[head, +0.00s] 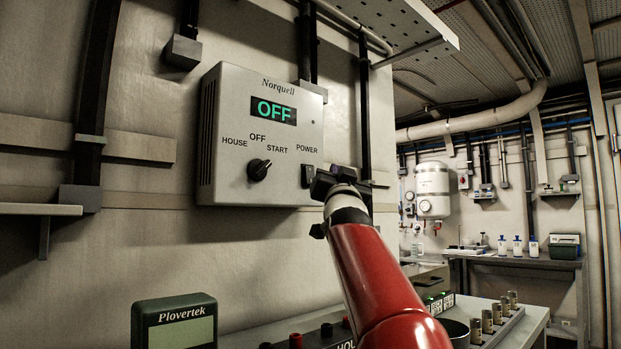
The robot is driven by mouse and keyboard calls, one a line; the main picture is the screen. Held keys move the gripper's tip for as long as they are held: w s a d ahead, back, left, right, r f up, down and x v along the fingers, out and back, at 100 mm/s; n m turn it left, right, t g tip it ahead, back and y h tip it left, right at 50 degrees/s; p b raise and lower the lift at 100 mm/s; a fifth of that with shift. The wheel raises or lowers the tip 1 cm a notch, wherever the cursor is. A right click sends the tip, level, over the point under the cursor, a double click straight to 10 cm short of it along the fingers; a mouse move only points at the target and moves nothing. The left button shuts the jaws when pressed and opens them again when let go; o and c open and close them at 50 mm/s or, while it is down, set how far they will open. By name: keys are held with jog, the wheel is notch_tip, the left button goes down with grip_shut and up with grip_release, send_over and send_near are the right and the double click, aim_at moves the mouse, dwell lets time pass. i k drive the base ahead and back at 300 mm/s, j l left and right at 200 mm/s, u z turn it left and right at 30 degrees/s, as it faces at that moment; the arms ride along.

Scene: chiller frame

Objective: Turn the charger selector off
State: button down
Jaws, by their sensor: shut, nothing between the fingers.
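The charger is a grey wall box (228,105) labelled Norquell, and its display (273,110) reads OFF in green. Its black selector knob (259,170) sits below the labels HOUSE, OFF and START. The knob's grip looks tilted towards the upper right; its exact setting is hard to read. A dark switch (308,174) is under the label POWER at the box's right side. My gripper (321,186) is at the lower right edge of the box, right beside that switch and to the right of the knob. It is shut and empty. Whether it touches the switch I cannot tell.
A green Plovertek meter (174,310) stands at the lower left. A bench with red and black terminals (296,340) and several small cylinders (487,321) is below. A perforated tray (405,22) overhangs the upper right. The wall left of the box has a shelf (40,210).

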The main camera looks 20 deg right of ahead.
aim_at(257, 169)
jog(key=k, duration=1)
